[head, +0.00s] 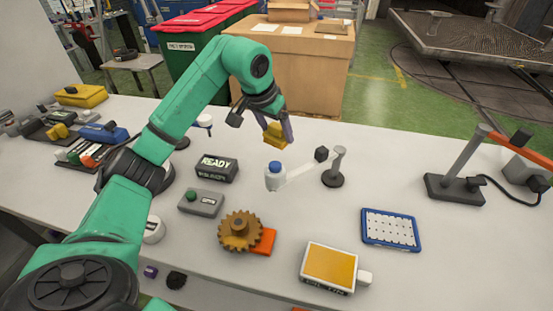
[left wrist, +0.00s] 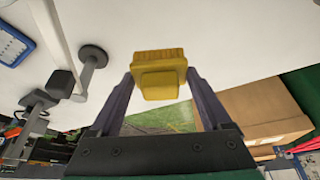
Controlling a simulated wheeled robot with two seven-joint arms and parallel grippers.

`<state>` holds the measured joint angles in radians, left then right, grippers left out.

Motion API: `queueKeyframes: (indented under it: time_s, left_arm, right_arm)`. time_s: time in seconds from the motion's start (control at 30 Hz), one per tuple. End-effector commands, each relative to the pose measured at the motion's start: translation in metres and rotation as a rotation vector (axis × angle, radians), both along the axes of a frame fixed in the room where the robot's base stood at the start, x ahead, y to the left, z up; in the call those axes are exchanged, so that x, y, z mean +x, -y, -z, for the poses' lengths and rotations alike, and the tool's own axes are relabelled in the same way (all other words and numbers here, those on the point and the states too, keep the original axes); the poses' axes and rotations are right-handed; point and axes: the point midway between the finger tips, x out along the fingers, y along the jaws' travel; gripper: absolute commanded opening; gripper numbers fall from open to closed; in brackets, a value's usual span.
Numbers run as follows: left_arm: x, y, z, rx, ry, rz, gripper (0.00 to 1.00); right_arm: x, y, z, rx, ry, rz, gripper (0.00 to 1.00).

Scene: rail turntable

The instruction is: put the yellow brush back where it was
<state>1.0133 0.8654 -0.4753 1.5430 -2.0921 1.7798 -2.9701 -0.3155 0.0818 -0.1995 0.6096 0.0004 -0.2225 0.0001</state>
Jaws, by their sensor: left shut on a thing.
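My left gripper (head: 272,112) is shut on the yellow brush (head: 274,135) and holds it above the rear part of the white table (head: 400,150). In the left wrist view the brush (left wrist: 160,75) sits between the two finger tips (left wrist: 160,85), with its ridged side facing up in the picture. The brush looks clear of the table, over its far edge area. Where the brush stood before cannot be told from these frames. My right gripper does not show.
Below stand a white bottle with a blue cap (head: 274,178), a small stand (head: 334,168), a READY box (head: 217,167) and a brown gear (head: 240,231). A dark tray (head: 72,153) with tools lies at the left. A cardboard box (head: 310,60) stands behind the table.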

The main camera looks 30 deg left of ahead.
Motion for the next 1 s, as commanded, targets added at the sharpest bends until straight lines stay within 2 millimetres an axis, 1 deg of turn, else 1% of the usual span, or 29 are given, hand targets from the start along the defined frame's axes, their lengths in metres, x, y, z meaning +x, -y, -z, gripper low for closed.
queueKeyframes:
  time_s: [0.03, 0.2, 0.33, 0.5, 0.57, 0.77, 0.87, 0.9, 0.93, 1.0]
  left_arm:
    - [-0.001, 0.0, 0.013, 0.001, -0.005, 0.0, 0.37]
    - [-0.001, 0.0, 0.049, 0.0, -0.003, 0.0, 0.37]
    - [-0.001, 0.0, 0.064, 0.001, -0.001, 0.0, 0.37]
    - [-0.001, 0.001, 0.094, -0.001, -0.003, 0.001, 0.37]
    - [-0.001, 0.0, 0.098, 0.0, 0.0, 0.0, 0.37]
    - [0.0, 0.0, 0.099, 0.001, 0.002, 0.0, 0.37]
    - [0.0, 0.0, 0.103, 0.001, 0.002, 0.0, 0.37]
    - [0.0, 0.0, 0.102, 0.001, 0.002, 0.0, 0.89]
    - [0.0, 0.0, 0.101, 0.001, 0.001, 0.0, 1.0]
    - [0.0, 0.0, 0.101, 0.001, 0.001, 0.0, 1.0]
  right_arm:
    - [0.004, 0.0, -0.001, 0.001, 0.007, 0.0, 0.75]
    - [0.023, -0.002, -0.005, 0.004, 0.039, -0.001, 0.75]
    - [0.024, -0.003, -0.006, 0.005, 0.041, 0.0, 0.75]
    - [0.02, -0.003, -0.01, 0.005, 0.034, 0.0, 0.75]
    - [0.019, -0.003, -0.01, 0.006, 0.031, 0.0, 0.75]
    - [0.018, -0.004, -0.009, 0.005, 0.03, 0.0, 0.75]
    - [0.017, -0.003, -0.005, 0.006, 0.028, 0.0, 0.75]
    - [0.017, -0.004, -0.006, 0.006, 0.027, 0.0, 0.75]
    - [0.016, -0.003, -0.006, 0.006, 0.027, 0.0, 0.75]
    - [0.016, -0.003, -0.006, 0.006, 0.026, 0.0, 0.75]
